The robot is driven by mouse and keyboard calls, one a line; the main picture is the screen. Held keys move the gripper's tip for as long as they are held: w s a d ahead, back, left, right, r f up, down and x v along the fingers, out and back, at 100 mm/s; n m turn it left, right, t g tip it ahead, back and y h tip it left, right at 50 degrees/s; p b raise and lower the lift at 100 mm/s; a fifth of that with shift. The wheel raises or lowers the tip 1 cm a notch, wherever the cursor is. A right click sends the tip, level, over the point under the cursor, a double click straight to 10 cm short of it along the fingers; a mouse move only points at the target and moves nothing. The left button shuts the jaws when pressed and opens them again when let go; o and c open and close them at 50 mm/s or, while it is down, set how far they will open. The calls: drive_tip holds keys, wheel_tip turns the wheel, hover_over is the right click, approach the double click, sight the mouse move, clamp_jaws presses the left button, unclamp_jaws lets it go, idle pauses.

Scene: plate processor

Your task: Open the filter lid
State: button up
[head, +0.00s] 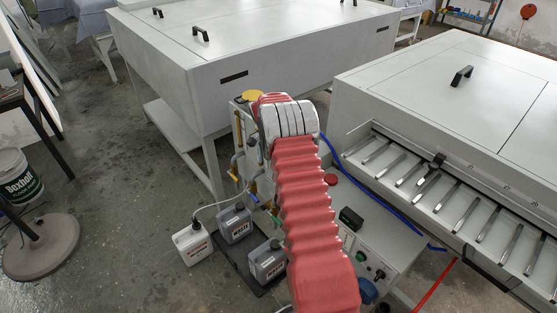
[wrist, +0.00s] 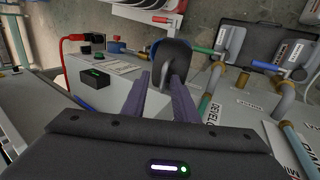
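My gripper (wrist: 162,80) shows in the wrist view as two purple fingers with a gap between their tips; it is open. A rounded black part with a blue edge (wrist: 172,58) lies just beyond the fingertips, in line with the gap. It may be the filter lid, but I cannot tell for sure. I cannot tell whether the fingers touch it. A blue rounded part (head: 368,291) shows beside my red-sleeved arm in the head view, and may be the same thing. The gripper is hidden behind the arm in the head view.
A control panel (head: 375,265) and small black box (head: 351,218) sit right of my arm. Pipes and valves (wrist: 230,50) stand close right of the fingers in the wrist view. Grey bottles (head: 235,222) and a white bottle (head: 193,243) stand left. Large white machines flank the bench.

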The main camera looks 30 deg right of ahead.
drive_tip(key=v, duration=1.2)
drive_tip(key=shift+w+r, duration=0.25)
drive_tip(key=shift+r, duration=0.1)
drive_tip(key=shift+c, duration=0.4)
